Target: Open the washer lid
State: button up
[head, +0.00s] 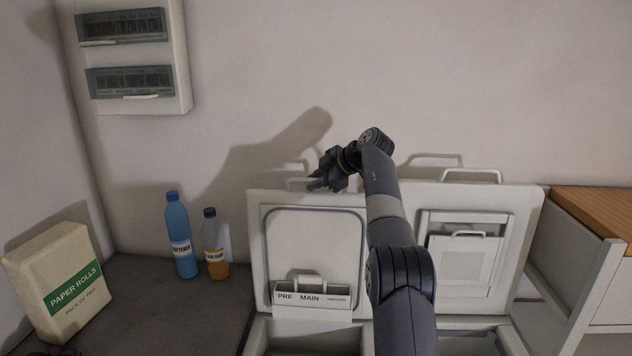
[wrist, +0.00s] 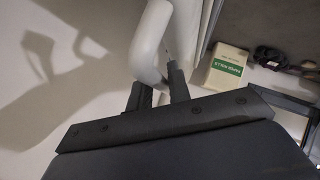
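Two top-loading machines stand side by side with their lids upright. The left lid (head: 312,248), with a PRE / MAIN drawer (head: 312,296) on its inner face, looks like the washer's. Its bar handle (head: 296,184) sits at the top edge. My gripper (head: 316,182) is at this handle. In the wrist view the white handle (wrist: 148,45) curves down to the two dark fingers (wrist: 160,92), its end at the gap between them. Whether the fingers press on it cannot be told. My arm hides the lid's right edge.
The other raised lid (head: 483,250) has a recessed panel and its own handle (head: 470,174). A blue bottle (head: 180,240), an orange bottle (head: 214,248) and a paper rolls pack (head: 62,282) stand left on a dark counter (head: 150,310). A wall lies close behind.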

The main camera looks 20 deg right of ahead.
jog(key=shift+f, duration=0.1)
jog(key=v, duration=1.1)
jog(key=shift+f, duration=0.1)
jog(key=x, duration=1.1)
jog(key=shift+s, duration=0.1)
